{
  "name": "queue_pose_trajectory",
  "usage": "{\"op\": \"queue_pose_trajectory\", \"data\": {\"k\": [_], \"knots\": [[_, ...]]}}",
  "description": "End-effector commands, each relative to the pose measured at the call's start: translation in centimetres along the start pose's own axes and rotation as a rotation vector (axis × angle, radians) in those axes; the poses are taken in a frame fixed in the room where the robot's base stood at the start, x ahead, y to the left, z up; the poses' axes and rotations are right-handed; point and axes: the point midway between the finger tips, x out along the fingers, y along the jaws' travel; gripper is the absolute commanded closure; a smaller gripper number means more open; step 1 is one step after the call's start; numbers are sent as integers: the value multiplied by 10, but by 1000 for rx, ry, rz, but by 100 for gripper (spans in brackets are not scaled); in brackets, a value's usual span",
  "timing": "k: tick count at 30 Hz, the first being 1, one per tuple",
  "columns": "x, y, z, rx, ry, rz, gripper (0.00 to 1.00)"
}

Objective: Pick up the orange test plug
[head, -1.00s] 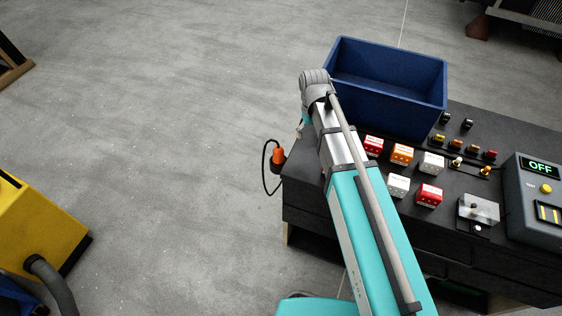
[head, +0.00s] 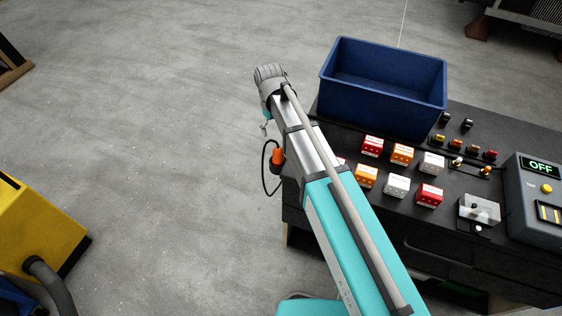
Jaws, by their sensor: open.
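The orange test plug (head: 277,156) is at the left edge of the dark bench, with a black cable looping down beside it. My arm reaches up from the bottom of the head view, and its silver part passes close to the right of the plug in the picture. Only a small grey part of my gripper (head: 264,127) shows below the arm's end, above and slightly left of the plug. The gripper is open and appears apart from the plug. Most of it is hidden behind the arm.
The dark bench (head: 420,243) carries a blue bin (head: 380,105), several red, orange and white blocks, small knobs, and a grey box with an OFF display (head: 540,168). A yellow machine (head: 38,222) stands at lower left.

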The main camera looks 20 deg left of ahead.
Motion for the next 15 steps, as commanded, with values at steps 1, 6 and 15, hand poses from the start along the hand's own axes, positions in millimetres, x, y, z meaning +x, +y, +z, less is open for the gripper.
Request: {"op": "queue_pose_trajectory", "data": {"k": [1, 6, 15], "knots": [[3, 0, 0, 0, 0, 0, 0], [13, 0, 0, 0, 0, 0, 0], [36, -1, 0, -1, 0, 0, 0]]}}
